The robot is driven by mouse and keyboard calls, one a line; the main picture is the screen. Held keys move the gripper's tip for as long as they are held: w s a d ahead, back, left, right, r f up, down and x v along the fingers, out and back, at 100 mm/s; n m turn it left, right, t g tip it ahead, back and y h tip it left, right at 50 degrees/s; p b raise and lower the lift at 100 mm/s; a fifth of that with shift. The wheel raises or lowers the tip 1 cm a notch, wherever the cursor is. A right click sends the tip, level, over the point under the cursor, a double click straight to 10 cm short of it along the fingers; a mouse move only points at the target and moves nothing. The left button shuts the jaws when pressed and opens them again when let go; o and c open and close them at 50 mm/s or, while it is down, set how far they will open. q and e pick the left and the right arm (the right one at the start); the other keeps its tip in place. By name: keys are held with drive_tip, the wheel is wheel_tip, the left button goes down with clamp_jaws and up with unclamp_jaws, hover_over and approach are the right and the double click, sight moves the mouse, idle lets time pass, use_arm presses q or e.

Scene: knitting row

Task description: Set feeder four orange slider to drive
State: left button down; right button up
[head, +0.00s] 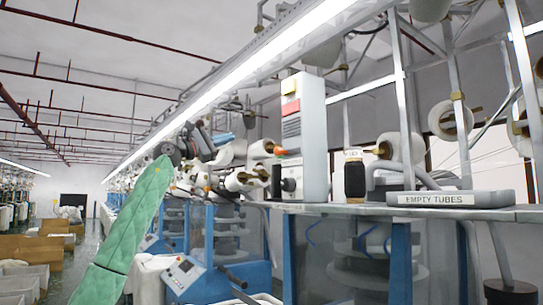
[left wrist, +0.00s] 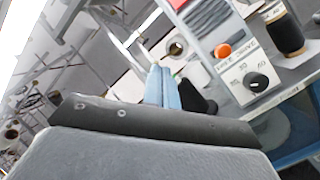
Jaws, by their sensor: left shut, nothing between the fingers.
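The orange slider knob (head: 280,151) sticks out from the left face of a tall pale feeder box (head: 314,140) on the machine's shelf. In the left wrist view the orange knob (left wrist: 222,50) sits on the box's panel beside small lettering, too blurred to read surely. A black dial (left wrist: 258,82) with numbers around it is below the knob; it also shows in the head view (head: 289,185). My left gripper (head: 224,139) is shut and empty, left of the orange knob and apart from it. Its blue fingers (left wrist: 164,86) show in the left wrist view.
A black yarn cone (head: 354,180) stands right of the box. A grey tray labelled EMPTY TUBES (head: 450,198) lies farther right. White yarn cones (head: 255,150) are behind my left gripper. Metal posts and a long lamp (head: 290,50) run overhead.

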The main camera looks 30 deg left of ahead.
sight(281, 152)
use_arm(q)
wheel_tip(281, 152, down, 6)
drive_tip(key=d+m+g+y, duration=0.1)
drive_tip(key=m+g, duration=0.2)
drive_tip(key=m, duration=0.2)
drive_tip(key=shift+w+d+m+g, duration=0.25)
drive_tip(key=shift+m+g, duration=0.05)
drive_tip(key=shift+g, duration=0.1)
use_arm(e)
drive_tip(key=shift+w+t, duration=0.3)
drive_tip(key=shift+w, duration=0.05)
use_arm(q)
drive_tip(key=w+d+r+p, duration=0.1)
drive_tip(key=w+d+p, duration=0.5)
drive_tip(key=d, duration=0.3)
drive_tip(key=shift+w, duration=0.55)
use_arm(e)
drive_tip(key=s+d+f, duration=0.1)
drive_tip(key=s+f, duration=0.1)
drive_tip(key=f, duration=0.7)
drive_tip(key=s+d+f, duration=0.2)
drive_tip(key=f, duration=0.8)
drive_tip(key=shift+d, duration=0.25)
use_arm(q)
drive_tip(key=shift+d, duration=0.1)
drive_tip(key=shift+s, duration=0.1)
